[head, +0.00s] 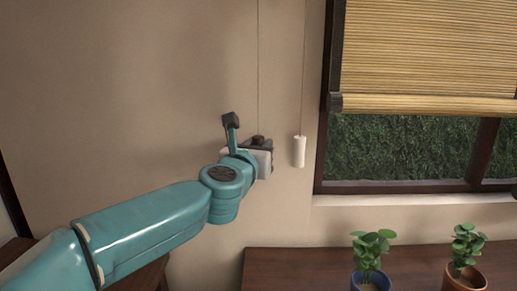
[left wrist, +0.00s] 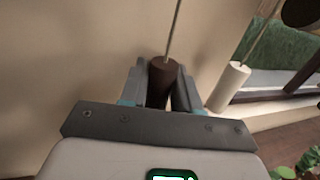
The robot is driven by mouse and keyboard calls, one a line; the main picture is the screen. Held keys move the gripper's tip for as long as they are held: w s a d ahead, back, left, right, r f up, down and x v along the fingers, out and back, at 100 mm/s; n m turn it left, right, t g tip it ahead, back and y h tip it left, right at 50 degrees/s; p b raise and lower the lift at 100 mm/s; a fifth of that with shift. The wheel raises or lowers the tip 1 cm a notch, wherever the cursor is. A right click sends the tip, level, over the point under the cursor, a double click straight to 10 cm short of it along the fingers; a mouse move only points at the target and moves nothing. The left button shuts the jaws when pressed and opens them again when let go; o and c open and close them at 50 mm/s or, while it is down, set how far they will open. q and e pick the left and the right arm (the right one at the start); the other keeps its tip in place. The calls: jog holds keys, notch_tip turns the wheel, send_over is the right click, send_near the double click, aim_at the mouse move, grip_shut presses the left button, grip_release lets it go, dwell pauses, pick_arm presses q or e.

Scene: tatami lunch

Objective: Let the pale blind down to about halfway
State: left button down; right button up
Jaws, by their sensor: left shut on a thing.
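A slatted straw-coloured blind (head: 430,55) hangs over the upper part of the window, its bottom rail (head: 430,104) above the sill. It is the only blind in view, and I cannot tell whether it is the pale one. Two cords hang on the wall left of the window. A white pull (head: 299,151) hangs free on the right cord; it also shows in the left wrist view (left wrist: 229,87). My left gripper (head: 262,147) is shut on the dark brown pull (left wrist: 162,82) of the left cord. My right gripper is out of view.
The window sill (head: 410,200) runs under the glass. Below it, a dark wooden top (head: 310,265) holds a plant in a blue pot (head: 371,279) and one in a terracotta pot (head: 464,277). The wall (head: 120,90) left of the cords is bare.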

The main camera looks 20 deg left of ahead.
pick_arm(q)
jog(key=c, duration=0.9)
grip_release()
jog(key=shift+s, duration=0.1)
jog(key=shift+c, duration=0.2)
jog(key=s, duration=1.6)
jog(key=shift+s+d+b, duration=0.15)
jog(key=shift+d+b, duration=0.05)
jog(key=shift+b, duration=0.2)
